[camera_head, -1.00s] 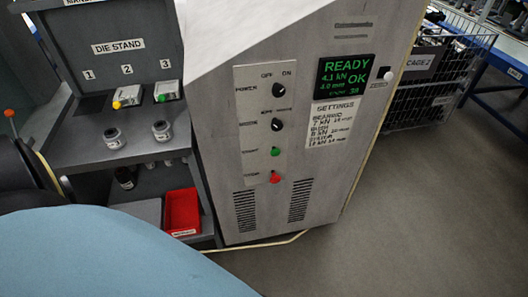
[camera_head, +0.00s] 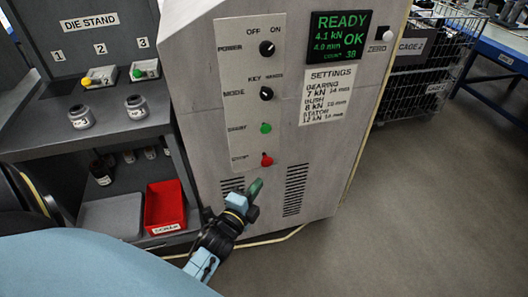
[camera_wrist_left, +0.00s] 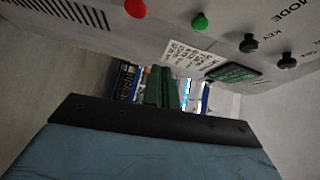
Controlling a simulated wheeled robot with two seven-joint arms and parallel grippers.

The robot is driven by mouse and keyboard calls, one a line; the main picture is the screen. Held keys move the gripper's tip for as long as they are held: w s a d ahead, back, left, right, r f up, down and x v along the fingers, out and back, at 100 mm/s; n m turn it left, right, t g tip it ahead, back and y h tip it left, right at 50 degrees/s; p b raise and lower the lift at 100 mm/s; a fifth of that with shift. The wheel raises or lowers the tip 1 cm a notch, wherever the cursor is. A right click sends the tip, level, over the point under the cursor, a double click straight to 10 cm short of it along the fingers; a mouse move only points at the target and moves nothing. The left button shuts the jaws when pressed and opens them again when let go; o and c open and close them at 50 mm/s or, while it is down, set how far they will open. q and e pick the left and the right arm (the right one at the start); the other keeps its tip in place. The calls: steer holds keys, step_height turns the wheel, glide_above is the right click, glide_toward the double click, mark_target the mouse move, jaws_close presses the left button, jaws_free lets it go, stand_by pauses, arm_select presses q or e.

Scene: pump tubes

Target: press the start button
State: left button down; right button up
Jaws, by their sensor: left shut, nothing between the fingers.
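The green start button (camera_head: 265,128) sits on the light control panel of the grey cabinet, above the red stop button (camera_head: 267,160). In the left wrist view the green button (camera_wrist_left: 199,21) and the red button (camera_wrist_left: 135,8) show along the top. My left gripper (camera_head: 255,187) is shut and empty, its green fingertips below the red button in the head view. The fingers (camera_wrist_left: 162,88) also show in the left wrist view, apart from the green button. My right gripper is not in view.
The cabinet's display (camera_head: 339,37) reads READY and OK. Power (camera_head: 267,48) and mode (camera_head: 266,94) knobs sit above the buttons. A die stand shelf with a red bin (camera_head: 165,205) stands left. A wire cage (camera_head: 420,85) stands right; the floor between is clear.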

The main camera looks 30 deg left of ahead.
mark_target(270, 129)
arm_select(q)
steer(key=shift+m+t, duration=0.8)
steer(key=r, duration=0.2)
steer(key=a+r, duration=0.1)
steer(key=r, duration=0.1)
steer(key=shift+w+a+r+b, duration=0.15)
steer(key=shift+r+b, duration=0.05)
steer(key=shift+b, duration=0.1)
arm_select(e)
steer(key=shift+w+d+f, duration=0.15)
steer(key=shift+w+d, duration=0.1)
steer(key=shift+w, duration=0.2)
arm_select(q)
steer(key=shift+w, duration=0.1)
